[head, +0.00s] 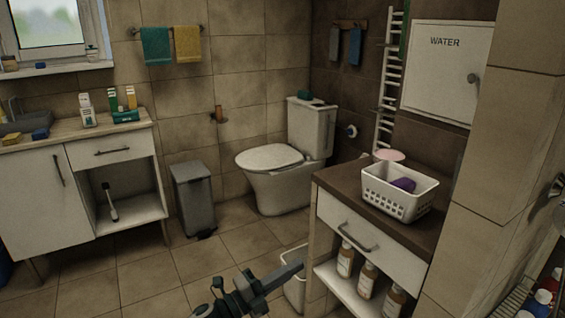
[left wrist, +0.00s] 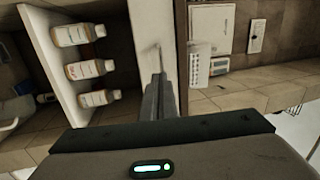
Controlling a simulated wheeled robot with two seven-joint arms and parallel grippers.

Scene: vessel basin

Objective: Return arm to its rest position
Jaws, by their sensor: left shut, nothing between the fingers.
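My left gripper (head: 286,273) shows at the bottom middle of the head view, in front of a low cabinet. Its fingers are together with nothing between them. In the left wrist view the shut fingers (left wrist: 158,88) point toward the white drawer front of that cabinet. The picture there is turned on its side. I cannot tell whether the fingertips touch the cabinet, but they look apart from it in the head view. My right gripper is in neither view.
The cabinet (head: 343,188) holds a white basket (head: 393,201) with a purple item on top and several bottles (head: 367,279) on its open shelf. A pale bin (head: 294,290) stands beside it. A grey bin (head: 194,197) and toilet (head: 270,178) stand behind. Open floor (head: 150,285) lies left.

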